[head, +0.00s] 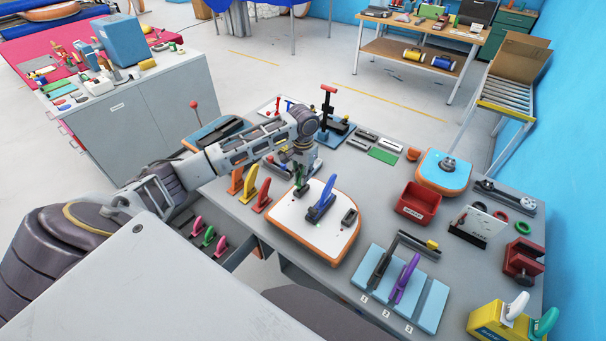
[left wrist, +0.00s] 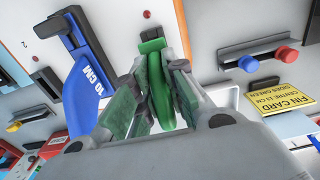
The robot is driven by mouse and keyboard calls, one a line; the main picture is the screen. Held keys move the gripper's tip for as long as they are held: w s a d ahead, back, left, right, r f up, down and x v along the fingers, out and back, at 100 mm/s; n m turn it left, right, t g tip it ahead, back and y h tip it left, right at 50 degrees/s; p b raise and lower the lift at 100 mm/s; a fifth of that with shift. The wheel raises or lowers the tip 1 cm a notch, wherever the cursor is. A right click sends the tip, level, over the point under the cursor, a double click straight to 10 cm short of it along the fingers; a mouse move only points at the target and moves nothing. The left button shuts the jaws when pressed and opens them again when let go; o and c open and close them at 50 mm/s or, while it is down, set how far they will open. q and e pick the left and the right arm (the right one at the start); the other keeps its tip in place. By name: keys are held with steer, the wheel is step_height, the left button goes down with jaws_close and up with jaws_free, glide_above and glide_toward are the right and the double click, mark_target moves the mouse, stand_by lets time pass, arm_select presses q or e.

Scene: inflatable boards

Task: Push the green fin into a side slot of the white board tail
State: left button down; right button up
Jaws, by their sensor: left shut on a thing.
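The white board tail (head: 283,215) with an orange rim lies on the grey bench. A blue fin (head: 326,196) stands in its centre box; in the left wrist view this fin (left wrist: 84,92) reads "10 CM". A dark side slot (head: 349,217) right of it is empty. My left gripper (head: 299,172) is shut on the green fin (left wrist: 158,88), over the board's far left part. The fin (head: 301,184) points its base down at the board. Its base is close to the left side slot; I cannot tell whether it is inside. My right gripper is not in view.
Orange, yellow and red fins (head: 249,185) stand just left of the board. A red bin (head: 417,204) and a blue rack with a purple fin (head: 406,280) are to the right. A yellow fin card (left wrist: 276,98) shows in the left wrist view.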

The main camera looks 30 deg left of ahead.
arm_select(q)
steer(key=shift+f, duration=1.55)
stand_by(2.6)
steer(key=c, duration=1.4)
jaws_free()
steer(key=shift+o, duration=0.2)
steer(key=shift+r, duration=5.95)
